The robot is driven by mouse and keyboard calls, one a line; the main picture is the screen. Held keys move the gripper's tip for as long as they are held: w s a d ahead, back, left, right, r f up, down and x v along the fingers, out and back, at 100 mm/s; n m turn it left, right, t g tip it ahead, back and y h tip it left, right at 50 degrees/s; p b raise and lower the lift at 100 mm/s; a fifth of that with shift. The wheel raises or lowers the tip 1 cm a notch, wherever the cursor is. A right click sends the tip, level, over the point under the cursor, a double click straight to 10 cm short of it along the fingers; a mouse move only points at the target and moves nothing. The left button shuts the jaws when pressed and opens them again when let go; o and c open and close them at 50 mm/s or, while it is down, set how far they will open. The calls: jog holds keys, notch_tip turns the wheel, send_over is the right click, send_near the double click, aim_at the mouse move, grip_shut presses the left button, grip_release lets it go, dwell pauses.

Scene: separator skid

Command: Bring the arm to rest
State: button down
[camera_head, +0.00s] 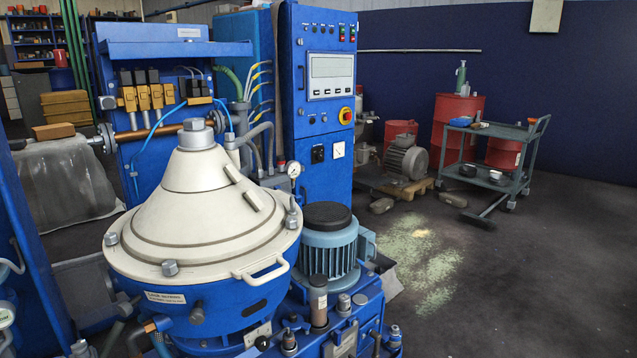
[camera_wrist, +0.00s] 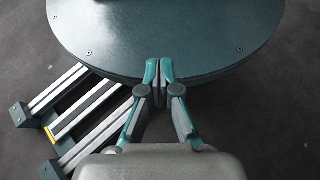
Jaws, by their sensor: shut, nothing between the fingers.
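My gripper (camera_wrist: 159,72) shows only in the wrist view. Its two teal and grey fingers meet at the tips, and nothing is between them. The fingers appear over the edge of a round teal plate (camera_wrist: 200,35) with small screws along its rim. I cannot tell whether they touch it. My arm and gripper do not show in the head view.
In the head view a separator with a pale conical cover (camera_head: 200,205) stands in front, beside a motor (camera_head: 328,245). A blue control cabinet (camera_head: 312,130) rises behind. A cart (camera_head: 495,155) and red drums (camera_head: 455,112) stand at the right. The right foreground floor (camera_head: 530,285) is clear.

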notch_tip(320, 180, up, 16)
jog(key=s+t+p, duration=0.1)
jog(key=t+p, duration=0.4)
jog(key=p, duration=2.4)
jog(key=shift+s+a+p, duration=0.15)
jog(key=shift+s+p, duration=0.15)
jog(key=shift+f, duration=0.2)
